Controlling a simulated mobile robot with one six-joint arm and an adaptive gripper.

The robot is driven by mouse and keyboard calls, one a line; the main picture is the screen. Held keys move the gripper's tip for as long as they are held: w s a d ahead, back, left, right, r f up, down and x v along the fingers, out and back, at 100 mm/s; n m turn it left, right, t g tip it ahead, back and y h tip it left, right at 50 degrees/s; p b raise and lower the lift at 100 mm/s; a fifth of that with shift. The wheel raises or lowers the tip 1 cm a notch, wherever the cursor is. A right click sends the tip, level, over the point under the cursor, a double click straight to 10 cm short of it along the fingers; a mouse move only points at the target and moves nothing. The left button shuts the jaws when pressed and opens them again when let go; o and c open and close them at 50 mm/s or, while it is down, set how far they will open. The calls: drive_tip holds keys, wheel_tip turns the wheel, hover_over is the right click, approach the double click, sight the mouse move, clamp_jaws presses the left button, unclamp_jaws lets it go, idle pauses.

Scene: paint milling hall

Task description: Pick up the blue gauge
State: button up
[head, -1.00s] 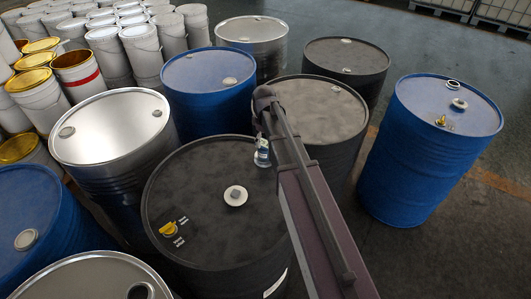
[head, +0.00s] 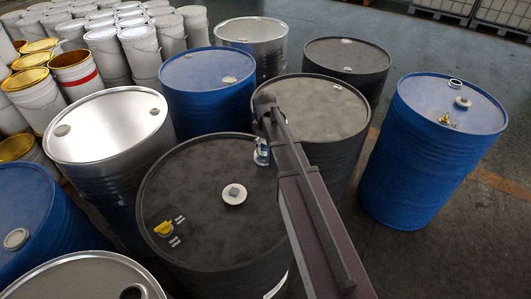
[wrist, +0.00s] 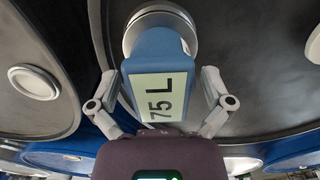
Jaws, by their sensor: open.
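The blue gauge (wrist: 160,52) fills the top middle of the wrist view. It has a pale display reading "75 L" and a round metal base at its far end, against a dark drum lid. My gripper (wrist: 158,88) is open, with one grey finger on each side of the gauge and a gap visible on the right. Whether the left finger touches it I cannot tell. In the head view the gauge (head: 261,155) shows small at the right rim of the front black drum (head: 190,215), partly hidden by my arm. My fingers are not clearly visible there.
The front black drum carries a white cap (head: 234,194) and a yellow-marked fitting (head: 163,229). Other drums crowd around: steel (head: 108,125), blue (head: 207,72), and black (head: 325,108). A blue drum (head: 435,150) stands apart at right, with open floor beyond. White pails (head: 140,50) stand at back left.

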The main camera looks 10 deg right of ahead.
drive_tip(key=shift+f, duration=0.35)
idle(0.4)
drive_tip(key=c, duration=1.1)
drive_tip(key=shift+r, duration=0.2)
drive_tip(key=shift+c, duration=0.2)
wheel_tip(320, 180, up, 3)
drive_tip(key=p, duration=0.3)
drive_tip(key=s+r+p, duration=0.1)
drive_tip(key=s, duration=1.5)
drive_tip(key=shift+d+r+p, duration=0.2)
drive_tip(key=shift+r+p, duration=0.15)
drive_tip(key=shift+p, duration=0.05)
wheel_tip(320, 180, up, 11)
drive_tip(key=p, duration=1.1)
